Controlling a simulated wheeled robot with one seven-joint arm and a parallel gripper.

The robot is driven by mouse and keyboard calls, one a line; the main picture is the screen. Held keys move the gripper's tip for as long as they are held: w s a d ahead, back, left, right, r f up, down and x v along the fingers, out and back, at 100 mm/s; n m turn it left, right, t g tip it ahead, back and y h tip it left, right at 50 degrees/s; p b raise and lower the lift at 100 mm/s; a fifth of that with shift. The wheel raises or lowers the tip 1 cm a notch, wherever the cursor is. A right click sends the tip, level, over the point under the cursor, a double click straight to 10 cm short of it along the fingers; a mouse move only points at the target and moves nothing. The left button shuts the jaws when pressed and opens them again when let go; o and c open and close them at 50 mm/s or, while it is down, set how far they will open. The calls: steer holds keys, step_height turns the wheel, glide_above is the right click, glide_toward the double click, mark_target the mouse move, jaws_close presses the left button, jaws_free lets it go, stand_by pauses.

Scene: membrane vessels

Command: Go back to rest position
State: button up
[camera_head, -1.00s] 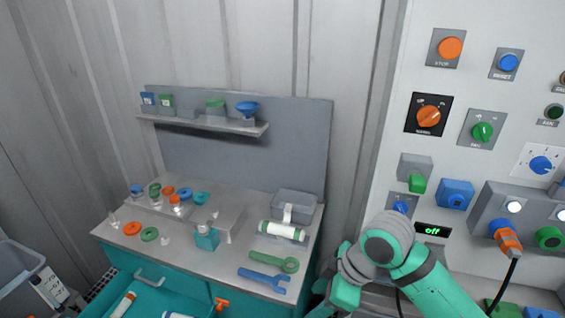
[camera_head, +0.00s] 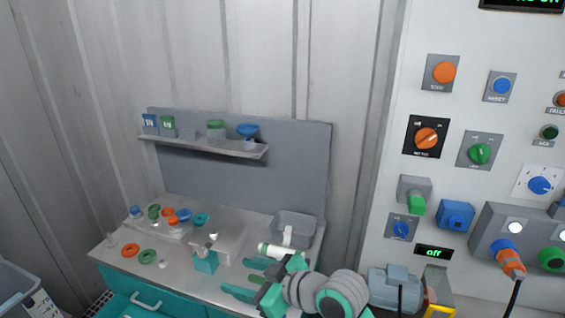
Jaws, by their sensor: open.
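My gripper (camera_head: 245,281) is at the lower middle, over the right part of the workbench. Its two green fingers point left and stand apart, with nothing seen between them. A white cylinder with green ends (camera_head: 279,252) lies on the bench just behind my gripper. I cannot tell whether the upper finger touches it. My wrist and forearm hide the front right of the bench, where the wrenches lay in the earlier view.
The workbench (camera_head: 104,253) holds several coloured rings, a teal block (camera_head: 205,261) and a grey bin (camera_head: 295,227). A shelf (camera_head: 205,146) with small containers hangs behind. A control panel (camera_head: 388,160) stands at right. A grey crate (camera_head: 14,283) is at lower left.

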steer(key=w+a+m+t, duration=0.2)
steer(key=a+m+t, duration=0.2)
steer(key=m+t, duration=0.4)
steer(key=s+d+f+m+t+h, duration=0.1)
steer(key=s+d+f+m+h, duration=0.2)
steer(key=s+f+m+h, duration=0.35)
steer(key=s+d+f+m+t+h, duration=0.1)
steer(key=s+d+f+m+h, duration=0.2)
steer(key=s+f, duration=0.6)
steer(key=s+d+f+n+g, duration=0.1)
steer(key=s+d+f+n, duration=0.1)
steer(key=s, duration=0.9)
steer(key=s+d+f+n+h, duration=0.1)
steer(key=s+d+f+n, duration=0.2)
steer(key=s, duration=0.9)
steer(key=shift+d+f+g, duration=0.4)
steer(key=shift+d+f, duration=0.25)
steer(key=shift+d, duration=0.4)
steer(key=shift+h, duration=0.25)
